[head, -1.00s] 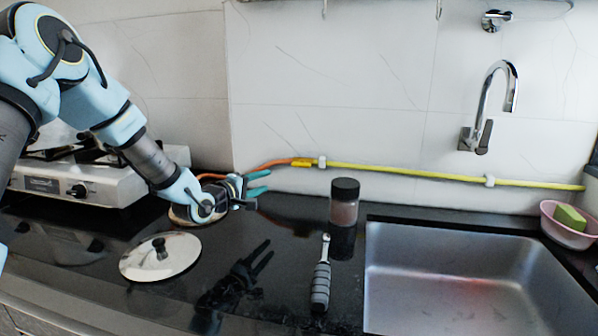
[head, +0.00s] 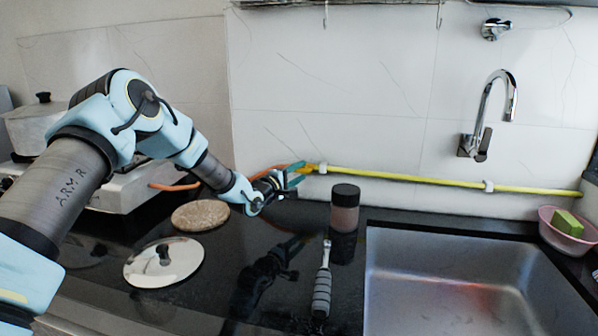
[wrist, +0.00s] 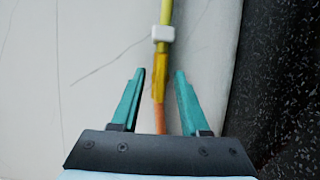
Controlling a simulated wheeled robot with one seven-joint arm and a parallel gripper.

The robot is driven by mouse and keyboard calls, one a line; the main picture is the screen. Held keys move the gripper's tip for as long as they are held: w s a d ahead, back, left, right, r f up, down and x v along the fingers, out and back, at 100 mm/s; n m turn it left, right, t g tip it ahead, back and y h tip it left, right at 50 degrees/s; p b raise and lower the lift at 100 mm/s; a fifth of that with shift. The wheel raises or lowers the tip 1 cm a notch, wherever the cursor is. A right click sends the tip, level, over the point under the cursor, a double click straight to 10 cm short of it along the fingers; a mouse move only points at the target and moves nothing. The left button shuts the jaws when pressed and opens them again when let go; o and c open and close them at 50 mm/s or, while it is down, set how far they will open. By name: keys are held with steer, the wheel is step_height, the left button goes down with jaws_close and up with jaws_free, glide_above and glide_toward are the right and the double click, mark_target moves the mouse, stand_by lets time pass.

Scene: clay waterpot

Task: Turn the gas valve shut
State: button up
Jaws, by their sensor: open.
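The gas line runs along the tiled back wall as a yellow pipe (head: 400,176), which also shows in the wrist view (wrist: 165,12). An orange-yellow valve piece (wrist: 160,72) joins it to the orange hose (wrist: 160,122) below a white clip (wrist: 164,33). My gripper (head: 301,171) is at the wall, by the left end of the yellow pipe. In the wrist view its teal fingers (wrist: 159,78) are open, one on each side of the valve piece, with gaps showing. In the head view the fingers partly hide the valve. I cannot tell how its handle is turned.
A dark-lidded jar (head: 345,208) stands right of my gripper, and a grey-handled tool (head: 322,285) lies in front. A pot lid (head: 163,262) and a round brown mat (head: 200,215) lie at left. The stove (head: 120,190) is behind my arm; the sink (head: 465,275) is at right.

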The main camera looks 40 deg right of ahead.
jaws_close()
stand_by(0.4)
steer(key=shift+m, duration=0.3)
steer(key=m+y+b, duration=0.1)
steer(key=m+b, duration=0.1)
steer(key=m, duration=0.1)
steer(key=shift+d+r+y, duration=0.1)
steer(key=shift+y, duration=0.3)
steer(key=m+t+y+b, duration=0.1)
steer(key=m+b, duration=0.2)
steer(key=shift+s+m+y, duration=0.1)
steer(key=shift+m+y, duration=0.2)
steer(key=shift+m, duration=0.1)
steer(key=m+y+b, duration=0.1)
steer(key=b, duration=0.1)
steer(key=m+t+b, duration=0.1)
steer(key=m+b, duration=0.1)
steer(key=b, duration=0.1)
steer(key=shift+s+d+r+m+t+y, duration=0.1)
steer(key=shift+s+d+m+t+y, duration=0.05)
steer(key=shift+m+t+y, duration=0.2)
steer(key=shift+r+m+t+y+b, duration=0.2)
steer(key=shift+m+t+y+b, duration=0.4)
steer(key=shift+m+b, duration=0.7)
